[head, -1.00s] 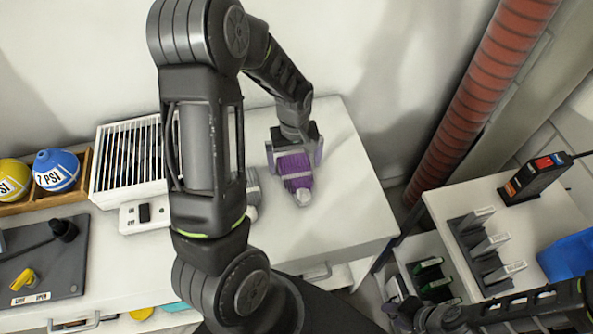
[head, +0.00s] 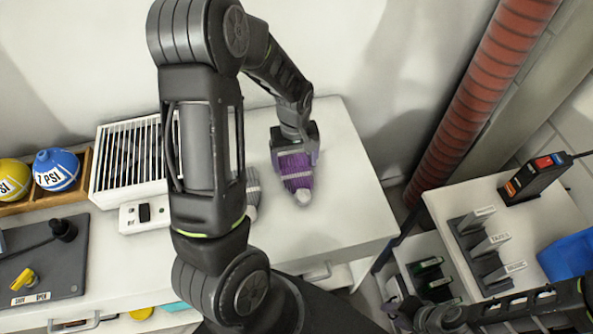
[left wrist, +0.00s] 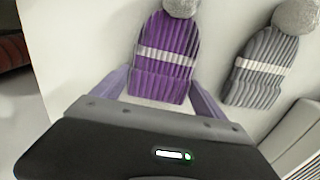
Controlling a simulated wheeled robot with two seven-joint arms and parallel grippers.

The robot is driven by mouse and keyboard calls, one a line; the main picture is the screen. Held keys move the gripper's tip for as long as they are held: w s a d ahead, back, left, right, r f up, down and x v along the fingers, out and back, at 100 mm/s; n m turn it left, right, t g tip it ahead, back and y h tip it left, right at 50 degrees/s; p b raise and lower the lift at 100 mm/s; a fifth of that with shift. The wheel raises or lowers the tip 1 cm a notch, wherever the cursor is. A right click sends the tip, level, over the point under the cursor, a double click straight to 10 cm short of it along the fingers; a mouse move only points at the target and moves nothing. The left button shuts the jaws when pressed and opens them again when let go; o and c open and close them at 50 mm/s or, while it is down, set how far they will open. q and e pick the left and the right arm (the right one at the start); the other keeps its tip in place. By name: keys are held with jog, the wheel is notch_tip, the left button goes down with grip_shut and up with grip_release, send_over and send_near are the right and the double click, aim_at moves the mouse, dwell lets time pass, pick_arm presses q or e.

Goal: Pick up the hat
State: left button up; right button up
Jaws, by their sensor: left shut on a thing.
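A purple knitted hat (head: 298,183) with a pale band and pompom lies on the white cabinet top. It also shows in the left wrist view (left wrist: 166,45), its lower edge between the two purple fingers. My left gripper (head: 296,166) is shut on the hat from above, at its wide brim end. A grey hat (left wrist: 265,68) of the same shape lies beside it, apart from the fingers. In the head view the grey hat (head: 252,190) is partly hidden by my left arm. My right gripper (head: 405,312) is at the lower right; its fingers are not clear.
A white vented heater (head: 130,160) and wooden box (head: 84,185) with blue and yellow balls stand left. A dark board (head: 45,265) lies in front. A red ribbed pipe (head: 480,85) and a white side table (head: 450,200) are right. The cabinet top right of the hat is clear.

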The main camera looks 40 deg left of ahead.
pick_arm(q)
jog(key=shift+r, duration=0.1)
notch_tip(320, 180, up, 10)
jog(key=shift+b, duration=0.3)
pick_arm(e)
jog(key=shift+f, duration=0.3)
dwell(0.7)
